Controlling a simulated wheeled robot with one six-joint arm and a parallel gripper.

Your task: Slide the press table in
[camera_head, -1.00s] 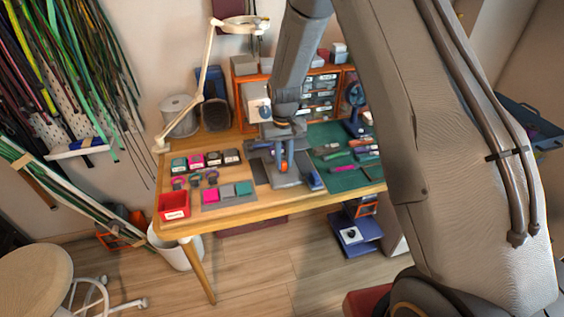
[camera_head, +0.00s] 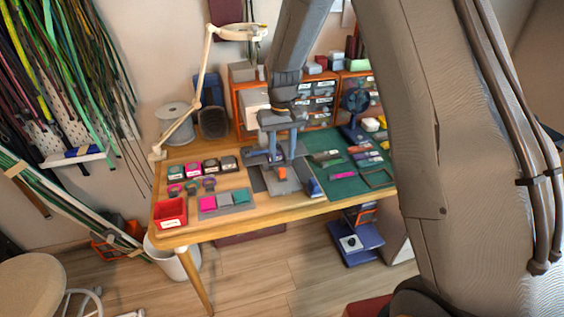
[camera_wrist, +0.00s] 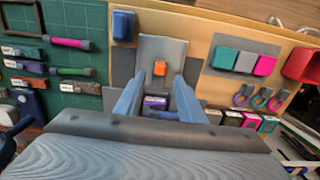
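The press table looks like a grey flat plate (camera_head: 288,187) near the front middle of the workbench, with a small orange block (camera_head: 282,173) on it. In the wrist view the plate (camera_wrist: 175,50) and orange block (camera_wrist: 160,68) lie just beyond my fingertips. My gripper (camera_head: 283,158) is above the press area; in the wrist view (camera_wrist: 157,85) its two blue-grey fingers are apart, with no object visibly clamped. A purple-and-grey part (camera_wrist: 155,103) shows between the fingers, farther below. Whether a fingertip touches the plate cannot be told. The rest of the press is partly hidden by my gripper.
A blue block (camera_wrist: 123,27) is beside the plate. A green mat (camera_head: 340,188) with tools lies right of it, and a grey mat (camera_head: 240,208) with coloured blocks lies left. A red bin (camera_head: 171,212) sits at the left corner. A lamp (camera_head: 207,80) stands behind.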

